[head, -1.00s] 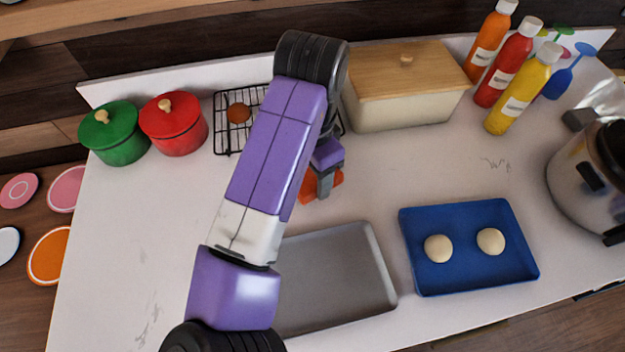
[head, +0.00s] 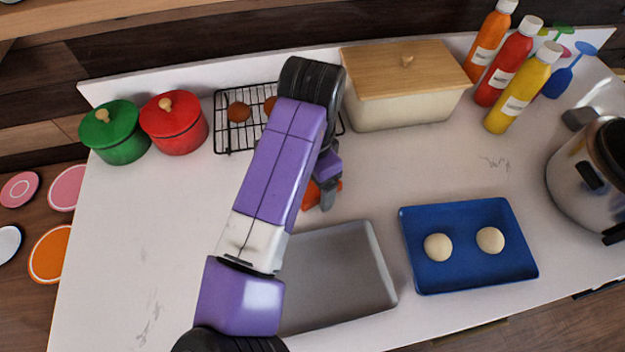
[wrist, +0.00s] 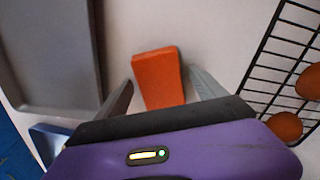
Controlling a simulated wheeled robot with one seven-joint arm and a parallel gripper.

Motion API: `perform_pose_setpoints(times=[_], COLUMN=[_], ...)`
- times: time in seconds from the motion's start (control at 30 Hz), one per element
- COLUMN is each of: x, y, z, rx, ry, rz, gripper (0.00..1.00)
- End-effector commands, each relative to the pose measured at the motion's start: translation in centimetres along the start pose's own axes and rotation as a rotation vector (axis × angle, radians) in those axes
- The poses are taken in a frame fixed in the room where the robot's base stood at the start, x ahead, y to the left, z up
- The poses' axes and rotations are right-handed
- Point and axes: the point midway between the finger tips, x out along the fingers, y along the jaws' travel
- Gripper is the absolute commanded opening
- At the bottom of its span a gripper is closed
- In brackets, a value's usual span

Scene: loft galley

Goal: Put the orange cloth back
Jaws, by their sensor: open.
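The orange cloth (wrist: 158,78) is a small folded block lying on the white counter. In the wrist view it lies between and just beyond the two fingers of my gripper (wrist: 158,88), which are apart and empty. In the head view the orange cloth (head: 310,194) is partly hidden behind my arm, and my gripper (head: 328,195) is right beside or over it. I cannot tell whether the fingers touch the cloth.
A grey tray (head: 345,275) lies in front of the cloth, and a black wire rack (head: 235,135) with brown rolls stands behind it. A bread box (head: 400,108), red pot (head: 175,128), green pot (head: 115,135) and blue tray (head: 470,275) with dough balls surround the area. The left counter is clear.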

Motion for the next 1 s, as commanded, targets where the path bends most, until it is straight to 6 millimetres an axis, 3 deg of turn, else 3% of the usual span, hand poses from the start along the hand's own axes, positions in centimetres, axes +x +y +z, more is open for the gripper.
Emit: perform_pose_setpoints(times=[0.27, 0.7, 1.0], x=[-2.1, -10.7, -12.3], y=[-0.1, -0.1, 0.0], z=[-0.1, 0.1, 0.0], rx=[0.002, 0.000, 0.000], ry=[0.001, -0.003, 0.000], rz=[-0.003, -0.003, 0.000], gripper=[0.80, 0.80, 0.80])
